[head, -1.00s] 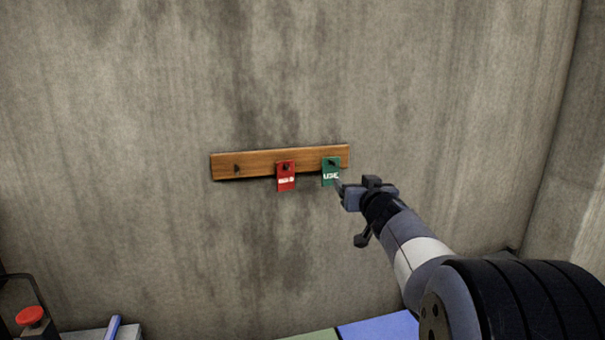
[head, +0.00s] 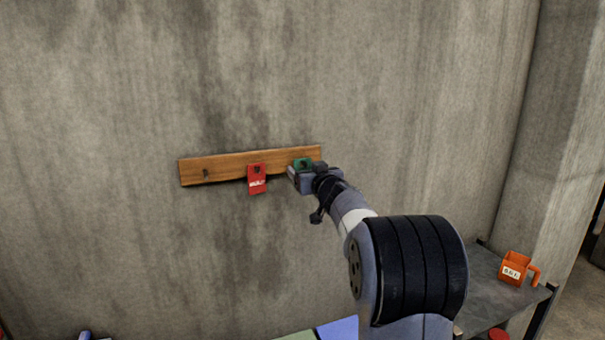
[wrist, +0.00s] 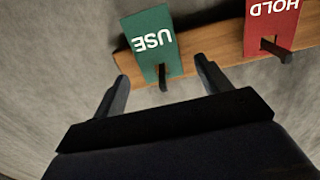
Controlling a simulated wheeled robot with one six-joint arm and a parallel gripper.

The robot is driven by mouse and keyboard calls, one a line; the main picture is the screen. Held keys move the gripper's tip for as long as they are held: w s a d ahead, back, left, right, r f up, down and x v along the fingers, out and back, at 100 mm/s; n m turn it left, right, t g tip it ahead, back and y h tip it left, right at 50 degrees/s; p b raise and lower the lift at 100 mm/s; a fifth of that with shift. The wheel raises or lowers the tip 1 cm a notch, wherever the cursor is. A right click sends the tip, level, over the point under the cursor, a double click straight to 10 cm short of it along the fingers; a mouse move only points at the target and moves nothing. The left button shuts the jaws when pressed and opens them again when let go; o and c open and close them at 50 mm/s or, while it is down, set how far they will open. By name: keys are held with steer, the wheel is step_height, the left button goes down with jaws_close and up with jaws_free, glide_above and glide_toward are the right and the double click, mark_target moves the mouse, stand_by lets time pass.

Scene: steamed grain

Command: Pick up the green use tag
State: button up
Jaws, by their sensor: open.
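The green USE tag (head: 302,163) hangs from a peg at the right end of a wooden rail (head: 222,168) on the wall. In the head view my gripper (head: 297,178) covers its lower part. In the wrist view the green tag (wrist: 152,45) appears upside down, with its peg below the lettering. My gripper (wrist: 160,88) is open there, one finger on each side of the peg and the tag's near end. No contact between the fingers and the tag is visible.
A red HOLD tag (head: 257,178) hangs on the rail to the left of the green one. An empty peg (head: 205,174) is near the rail's left end. An orange mug (head: 515,268) stands on a grey shelf (head: 483,285) at the lower right. The surrounding wall is bare.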

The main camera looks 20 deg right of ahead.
steer(key=shift+w+p, duration=0.3)
steer(key=shift+w, duration=0.95)
steer(key=c, duration=1)
